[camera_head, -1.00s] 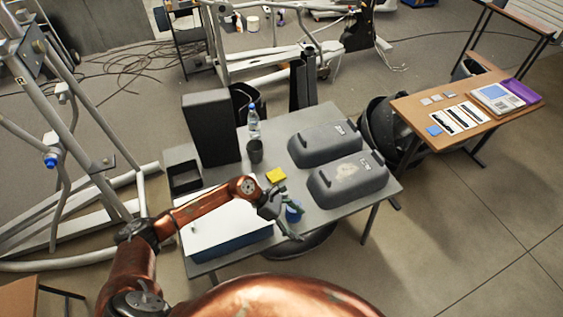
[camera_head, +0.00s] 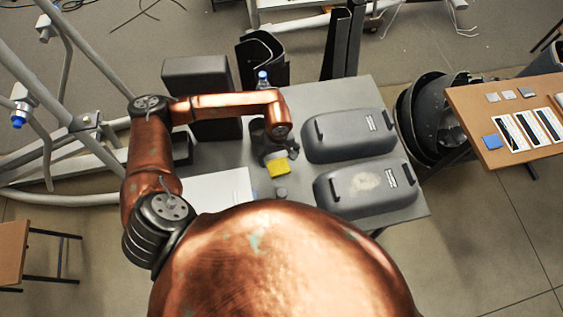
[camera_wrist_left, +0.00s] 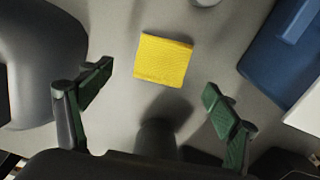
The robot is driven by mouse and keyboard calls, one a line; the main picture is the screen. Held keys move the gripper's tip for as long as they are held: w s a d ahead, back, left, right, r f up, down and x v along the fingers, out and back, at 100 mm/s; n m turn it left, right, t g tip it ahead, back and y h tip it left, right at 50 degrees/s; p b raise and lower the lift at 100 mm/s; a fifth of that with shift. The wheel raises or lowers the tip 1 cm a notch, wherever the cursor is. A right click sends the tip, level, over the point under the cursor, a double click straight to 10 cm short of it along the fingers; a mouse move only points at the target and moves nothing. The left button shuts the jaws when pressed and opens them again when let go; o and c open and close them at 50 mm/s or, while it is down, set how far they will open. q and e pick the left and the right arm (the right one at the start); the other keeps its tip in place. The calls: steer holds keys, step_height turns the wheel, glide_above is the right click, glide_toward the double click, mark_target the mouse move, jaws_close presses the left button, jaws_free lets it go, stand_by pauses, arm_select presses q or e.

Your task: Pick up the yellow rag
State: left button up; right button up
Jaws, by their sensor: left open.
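The yellow rag (camera_head: 279,169) is a small square cloth on the grey table (camera_head: 348,94). In the left wrist view the rag (camera_wrist_left: 163,60) lies flat on the grey surface, slightly beyond the fingertips and between their lines. My left gripper (camera_head: 278,153) hangs over the rag and hides part of it in the head view. In the left wrist view the gripper (camera_wrist_left: 158,79) has its green-padded fingers spread wide, with nothing between them. It does not visibly touch the rag. My right gripper is not in view.
Two grey covers (camera_head: 350,134) lie right of the rag. A white-topped box (camera_head: 218,187) is at left; its blue side (camera_wrist_left: 270,45) shows in the wrist view. A dark upright box (camera_head: 215,128) and a bottle (camera_head: 263,79) stand behind. A small grey object (camera_head: 281,192) is near the rag.

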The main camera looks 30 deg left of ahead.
mark_target(279, 167)
arm_select(q)
steer(key=shift+s+f, duration=0.15)
steer(key=shift+s, duration=0.25)
steer(key=shift+w+d+f, duration=0.1)
steer(key=shift+w+f, duration=0.05)
steer(key=shift+f, duration=0.45)
steer(key=shift+w+f, duration=0.1)
steer(key=shift+f, duration=0.5)
steer(key=shift+s+f, duration=0.15)
steer(key=shift+f, duration=1.4)
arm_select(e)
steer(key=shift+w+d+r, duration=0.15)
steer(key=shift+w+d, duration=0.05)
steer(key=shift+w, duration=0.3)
arm_select(q)
steer(key=shift+c, duration=0.4)
steer(key=c, duration=1.1)
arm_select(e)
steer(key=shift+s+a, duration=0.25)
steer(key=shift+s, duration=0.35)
arm_select(q)
steer(key=shift+r, duration=0.1)
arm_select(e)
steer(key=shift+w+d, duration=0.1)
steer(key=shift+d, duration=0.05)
